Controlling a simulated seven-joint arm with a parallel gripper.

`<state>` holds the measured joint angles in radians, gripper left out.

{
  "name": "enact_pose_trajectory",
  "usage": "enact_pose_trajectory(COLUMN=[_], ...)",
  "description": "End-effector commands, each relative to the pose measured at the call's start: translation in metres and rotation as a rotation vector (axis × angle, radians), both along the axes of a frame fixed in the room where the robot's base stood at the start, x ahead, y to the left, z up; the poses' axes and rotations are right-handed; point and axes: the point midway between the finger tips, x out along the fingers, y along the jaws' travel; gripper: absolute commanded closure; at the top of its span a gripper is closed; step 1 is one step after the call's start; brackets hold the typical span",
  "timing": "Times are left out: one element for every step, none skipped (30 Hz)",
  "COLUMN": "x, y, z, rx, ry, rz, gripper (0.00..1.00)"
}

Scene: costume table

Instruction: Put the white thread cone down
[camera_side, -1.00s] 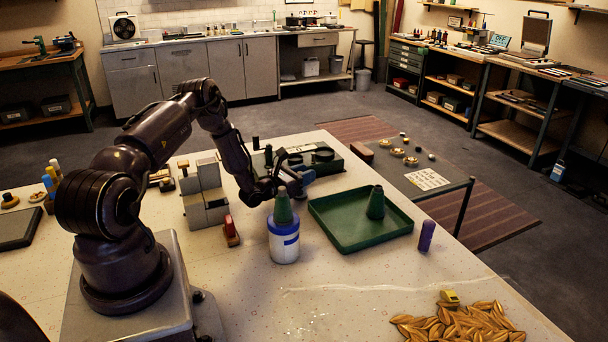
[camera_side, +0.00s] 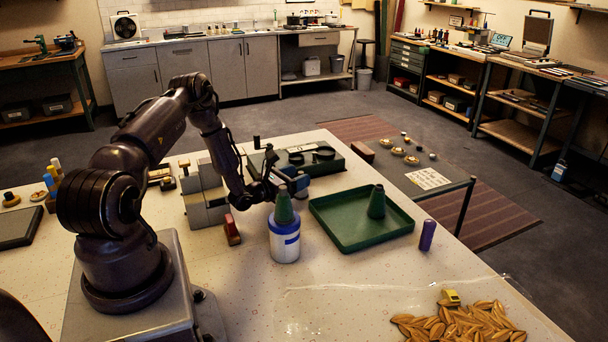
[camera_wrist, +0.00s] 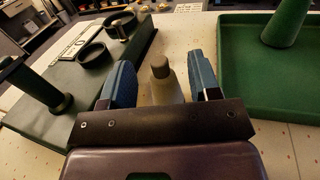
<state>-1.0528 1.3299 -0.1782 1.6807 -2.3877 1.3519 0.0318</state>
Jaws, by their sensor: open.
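A pale grey-beige cone with a darker tip (camera_wrist: 168,86), which looks like the white thread cone, stands upright between the fingers in the wrist view. My gripper (camera_side: 292,186) is open, its blue fingers (camera_wrist: 162,74) apart on either side of the cone, with gaps showing. The cone's foot is hidden by the gripper's dark bar. In the side view I cannot make this cone out; my gripper and a green cone (camera_side: 284,207) are in front of that place.
A green tray (camera_side: 345,236) with another green cone (camera_side: 376,203) lies to the right. A green box (camera_side: 330,166) stands behind. A purple cylinder (camera_side: 427,235) stands beside the tray.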

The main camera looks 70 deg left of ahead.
Motion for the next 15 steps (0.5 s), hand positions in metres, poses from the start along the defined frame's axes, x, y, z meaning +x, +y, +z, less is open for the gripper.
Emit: enact_pose_trajectory(x=[0.002, 0.002, 0.002, 0.002, 0.002, 0.002, 0.002, 0.002, 0.002, 0.002, 0.002, 0.003, 0.005, 0.009, 0.015], y=[0.001, 0.001, 0.001, 0.001, 0.001, 0.001, 0.001, 0.001, 0.001, 0.001, 0.001, -0.001, -0.003, -0.008, -0.018], z=[0.015, 0.022, 0.03, 0.035, 0.04, 0.047, 0.051, 0.055, 0.06, 0.063, 0.065, 0.069, 0.073, 0.079, 0.089], rx=[0.006, 0.006, 0.007, 0.006, 0.005, 0.004, 0.004, 0.004, 0.004, 0.004, 0.004, 0.007, 0.014, 0.026, 0.051], ry=[-0.006, -0.006, -0.005, -0.004, -0.005, -0.004, -0.003, -0.004, -0.004, -0.004, -0.003, -0.003, -0.002, -0.001, 0.0], rz=[0.0, 0.0, -0.001, -0.001, -0.001, -0.001, -0.001, -0.001, -0.001, -0.001, -0.002, -0.008, -0.021, -0.043, -0.09], gripper=[0.44, 0.44, 0.44, 0.44, 0.44, 0.44, 0.44, 0.44, 0.44, 0.44, 0.44, 0.44, 0.44, 0.44, 0.44])
